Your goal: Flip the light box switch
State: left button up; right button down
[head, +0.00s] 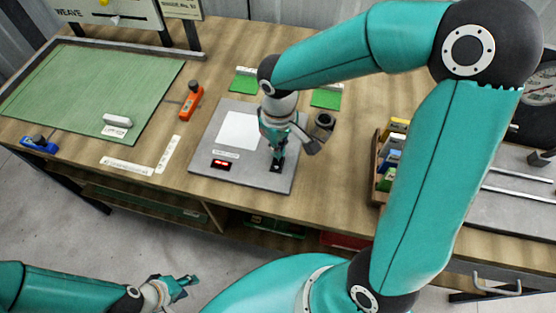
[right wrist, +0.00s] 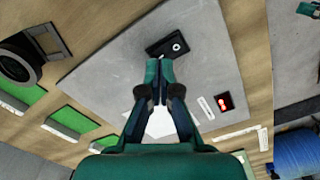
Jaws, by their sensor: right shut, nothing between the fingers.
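The light box (head: 205,178) is a grey plate on the wooden table with a white panel (head: 238,131) and a small display with red marks (head: 223,164). Its black switch (head: 276,167) is at the front right of the plate; in the right wrist view the switch (right wrist: 166,49) is a black rectangle with a pale round spot. My right gripper (head: 278,153) is shut and empty, pointing down over the switch. In the right wrist view its fingertips (right wrist: 159,71) are just beside the switch; contact cannot be told. My left gripper (head: 178,286) hangs low in front of the table, away from the box.
A green mat (head: 90,90) with a white block lies at the left, with an orange-handled tool (head: 191,100) beside it. A dark round object (head: 323,125) stands right of the light box. A wooden rack of coloured items (head: 385,180) is further right.

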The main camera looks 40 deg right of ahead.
jog(key=shift+f+b, duration=1.05)
jog(key=shift+f, duration=0.1)
dwell(0.8)
jog(key=shift+r, duration=0.15)
jog(key=shift+r+p, duration=2.7)
jog(key=shift+r, duration=0.75)
